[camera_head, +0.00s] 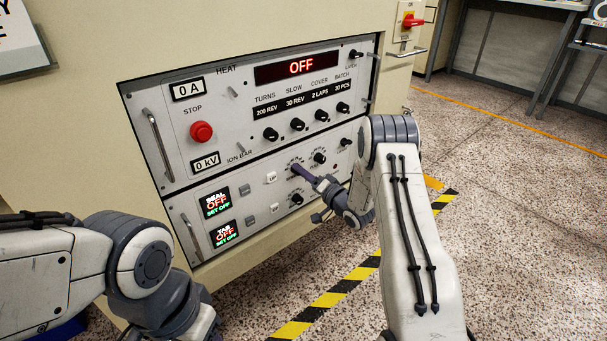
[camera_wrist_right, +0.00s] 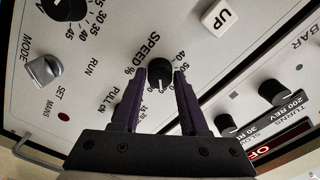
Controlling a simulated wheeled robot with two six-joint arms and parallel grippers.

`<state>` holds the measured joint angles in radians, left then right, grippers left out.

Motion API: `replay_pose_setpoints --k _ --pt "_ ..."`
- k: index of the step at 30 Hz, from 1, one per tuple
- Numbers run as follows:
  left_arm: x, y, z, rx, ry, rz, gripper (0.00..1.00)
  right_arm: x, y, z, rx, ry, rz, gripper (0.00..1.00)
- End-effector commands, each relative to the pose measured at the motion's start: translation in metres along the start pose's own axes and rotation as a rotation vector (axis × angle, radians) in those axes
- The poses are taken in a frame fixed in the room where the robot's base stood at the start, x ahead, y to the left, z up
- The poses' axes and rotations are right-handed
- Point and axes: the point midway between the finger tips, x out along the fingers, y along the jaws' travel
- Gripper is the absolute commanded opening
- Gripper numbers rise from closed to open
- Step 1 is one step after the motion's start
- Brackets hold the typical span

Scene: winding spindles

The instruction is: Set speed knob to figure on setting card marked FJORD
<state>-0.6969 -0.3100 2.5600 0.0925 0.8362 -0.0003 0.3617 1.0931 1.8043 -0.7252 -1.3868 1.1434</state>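The speed knob (camera_wrist_right: 159,70), black and round, stands on the pale panel beside the printed words "SPEED %" in the right wrist view. A white pointer line on it points toward the bottom of that picture. Part of its scale is hidden by my fingers. My right gripper (camera_wrist_right: 160,76) has one purple finger on each side of the knob, with what look like narrow gaps; contact is not clear. In the head view my right gripper (camera_head: 298,170) reaches the lower panel and covers the knob. My left gripper is out of view. No card reading FJORD is legible.
An "UP" button (camera_wrist_right: 222,17) and the MODE knob (camera_wrist_right: 42,71) are near the speed knob. The upper panel has a red stop button (camera_head: 201,131) and a display (camera_head: 298,68) reading OFF. Metal handles (camera_head: 158,144) stick out. A cropped sign (camera_head: 22,40) is at upper left.

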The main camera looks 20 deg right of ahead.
Motion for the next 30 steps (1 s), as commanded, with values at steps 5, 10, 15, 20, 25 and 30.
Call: replay_pose_setpoints --k 5,10,15,20,25,30 --pt "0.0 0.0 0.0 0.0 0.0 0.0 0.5 0.0 0.0 0.0 0.0 0.0 0.0 0.0" --pt "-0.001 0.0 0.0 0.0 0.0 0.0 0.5 -0.001 0.0 0.0 -0.011 0.0 0.001 0.0" --pt "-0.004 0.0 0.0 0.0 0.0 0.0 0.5 -0.001 0.0 -0.001 -0.063 0.0 0.001 0.0" --pt "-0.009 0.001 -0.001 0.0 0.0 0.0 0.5 -0.001 -0.001 -0.001 -0.161 0.0 0.001 0.0" --pt "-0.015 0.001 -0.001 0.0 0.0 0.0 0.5 -0.001 -0.001 -0.001 -0.307 -0.001 0.002 0.0" --pt "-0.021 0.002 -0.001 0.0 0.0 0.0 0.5 -0.001 -0.001 -0.001 -0.469 -0.001 0.002 0.0"
